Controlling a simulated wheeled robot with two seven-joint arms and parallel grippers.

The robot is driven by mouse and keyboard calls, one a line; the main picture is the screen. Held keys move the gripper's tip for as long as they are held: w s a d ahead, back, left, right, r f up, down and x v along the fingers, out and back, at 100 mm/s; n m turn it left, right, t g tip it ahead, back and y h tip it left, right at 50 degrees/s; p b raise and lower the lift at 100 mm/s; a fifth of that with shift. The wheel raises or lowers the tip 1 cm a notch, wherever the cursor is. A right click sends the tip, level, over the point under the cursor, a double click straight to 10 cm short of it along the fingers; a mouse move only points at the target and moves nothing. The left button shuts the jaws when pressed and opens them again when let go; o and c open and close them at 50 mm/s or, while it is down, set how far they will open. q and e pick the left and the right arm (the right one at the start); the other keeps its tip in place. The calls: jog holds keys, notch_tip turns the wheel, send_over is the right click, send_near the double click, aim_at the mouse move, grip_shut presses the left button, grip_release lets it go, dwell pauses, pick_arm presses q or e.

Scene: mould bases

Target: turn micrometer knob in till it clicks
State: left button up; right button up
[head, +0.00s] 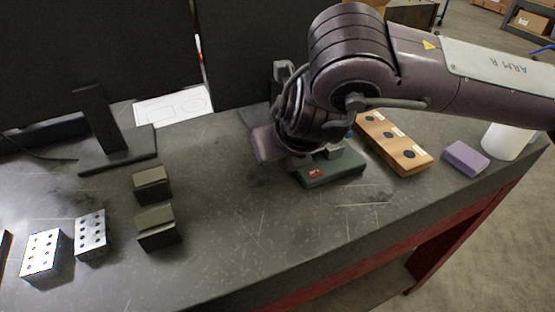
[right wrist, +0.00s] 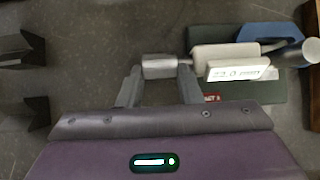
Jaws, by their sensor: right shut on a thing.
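The micrometer shows in the right wrist view, with a pale body and a small display (right wrist: 238,70). Its silver knob (right wrist: 160,66) points left in that view. My right gripper (right wrist: 159,76) is shut on the knob, one finger on each side of it. A dark green base (right wrist: 268,91) lies under the micrometer, and it also shows in the head view (head: 338,173) with a red label. In the head view my right arm and wrist hide most of the micrometer. My left gripper is in neither view.
A wooden block with dark round inserts (head: 398,145), a purple block (head: 465,157) and a white cylinder (head: 505,140) stand to the right. Two dark V-blocks (head: 157,228) and perforated metal blocks (head: 42,254) stand left. A monitor stand (head: 118,150) is behind; the front middle is clear.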

dwell(0.4)
jog(key=o, duration=0.7)
jog(key=v, duration=0.7)
jog(key=shift+s+r, duration=0.2)
jog(key=shift+r, duration=0.1)
